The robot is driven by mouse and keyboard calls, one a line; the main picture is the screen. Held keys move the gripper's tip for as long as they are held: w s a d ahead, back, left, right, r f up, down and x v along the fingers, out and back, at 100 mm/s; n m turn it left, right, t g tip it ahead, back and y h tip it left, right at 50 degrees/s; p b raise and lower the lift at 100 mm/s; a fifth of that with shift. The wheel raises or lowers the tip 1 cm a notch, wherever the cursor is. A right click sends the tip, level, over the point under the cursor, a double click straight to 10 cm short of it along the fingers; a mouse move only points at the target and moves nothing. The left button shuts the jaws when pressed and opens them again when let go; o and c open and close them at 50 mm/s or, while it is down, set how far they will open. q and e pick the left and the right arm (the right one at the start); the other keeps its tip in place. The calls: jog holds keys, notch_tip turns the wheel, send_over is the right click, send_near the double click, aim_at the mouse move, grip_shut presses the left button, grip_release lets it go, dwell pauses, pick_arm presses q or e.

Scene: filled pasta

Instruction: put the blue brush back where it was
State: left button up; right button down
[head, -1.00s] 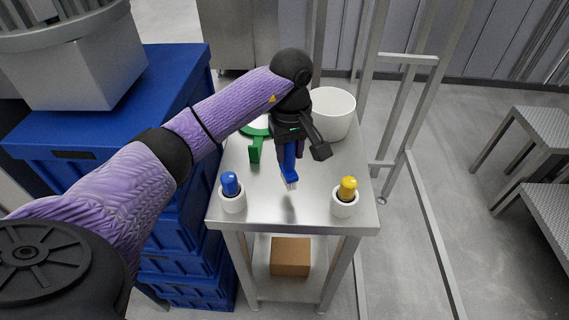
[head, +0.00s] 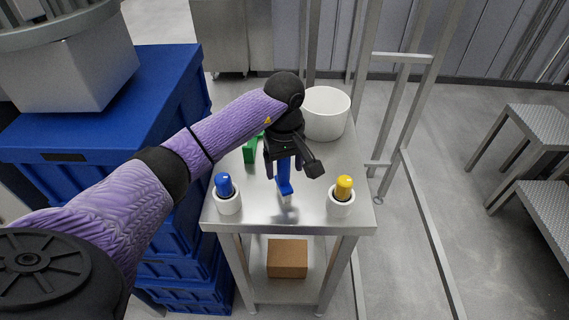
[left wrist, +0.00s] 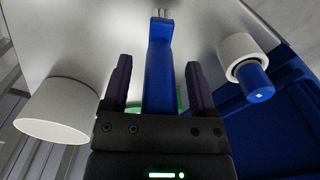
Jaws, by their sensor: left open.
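The blue brush (head: 285,187) is on the metal table, its pale bristles toward the near edge, between two white cups. My left gripper (head: 284,173) is over its handle, fingers spread on either side. In the left wrist view the blue handle (left wrist: 159,75) runs between the two fingers (left wrist: 157,64), with a visible gap on each side. Whether the handle's far end touches the table is hidden by the gripper. My right gripper is not in view.
A white cup with a blue top (head: 228,203) stands left of the brush, and one with a yellow top (head: 341,207) right. A white bowl (head: 326,113) stands behind. A green object (head: 250,152) is partly hidden by my arm. Blue crates (head: 185,95) stand left.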

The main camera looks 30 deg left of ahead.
pick_arm(q)
notch_tip(320, 180, up, 12)
jog(key=shift+r+p, duration=0.15)
jog(key=shift+p, duration=0.95)
